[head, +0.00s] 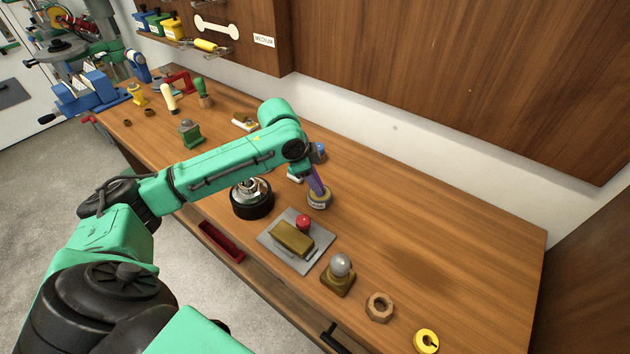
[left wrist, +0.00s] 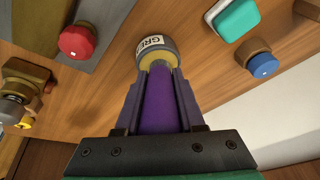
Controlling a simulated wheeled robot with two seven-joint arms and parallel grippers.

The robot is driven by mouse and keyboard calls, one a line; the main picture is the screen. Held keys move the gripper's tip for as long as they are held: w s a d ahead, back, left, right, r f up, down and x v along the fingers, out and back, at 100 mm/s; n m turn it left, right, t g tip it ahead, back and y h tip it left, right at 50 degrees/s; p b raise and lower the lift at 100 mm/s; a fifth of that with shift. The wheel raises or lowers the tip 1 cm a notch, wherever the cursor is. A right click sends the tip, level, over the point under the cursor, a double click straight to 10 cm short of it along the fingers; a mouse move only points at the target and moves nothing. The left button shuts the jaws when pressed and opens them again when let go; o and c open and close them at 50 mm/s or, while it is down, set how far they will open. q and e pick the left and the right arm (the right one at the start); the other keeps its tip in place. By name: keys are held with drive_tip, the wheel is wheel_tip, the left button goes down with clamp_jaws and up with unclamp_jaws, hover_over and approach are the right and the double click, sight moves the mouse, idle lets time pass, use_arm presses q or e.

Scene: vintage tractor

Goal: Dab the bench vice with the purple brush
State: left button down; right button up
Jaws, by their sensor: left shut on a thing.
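The purple brush (left wrist: 160,105) is between the fingers of my left gripper (left wrist: 158,82), which is shut on it. The brush also shows as a small purple strip in the head view, where my left gripper (head: 316,184) points down. Its far end reaches the opening of a small grey tin (head: 319,202) with a yellowish inside and a label starting "GRE" (left wrist: 153,45). The bristles are hidden. The blue bench vice (head: 85,93) stands at the far left corner of the bench, well away from the gripper. My right gripper is not in view.
Near the tin are a black round part (head: 252,200), a grey plate (head: 272,252) with a red knob (head: 303,222), and a round-topped piece (head: 340,267). A nut (head: 379,307) and yellow ring (head: 427,341) lie nearer. A green item (head: 190,133) stands toward the vice. The bench's right side is clear.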

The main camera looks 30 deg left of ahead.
use_arm(q)
drive_tip(key=shift+s+f+p, duration=0.1)
drive_tip(key=shift+f+p, duration=0.05)
drive_tip(key=shift+p, duration=0.25)
idle(1.2)
wheel_tip(320, 180, up, 7)
drive_tip(key=p, duration=0.9)
drive_tip(key=shift+r, duration=0.2)
drive_tip(key=shift+f, duration=0.1)
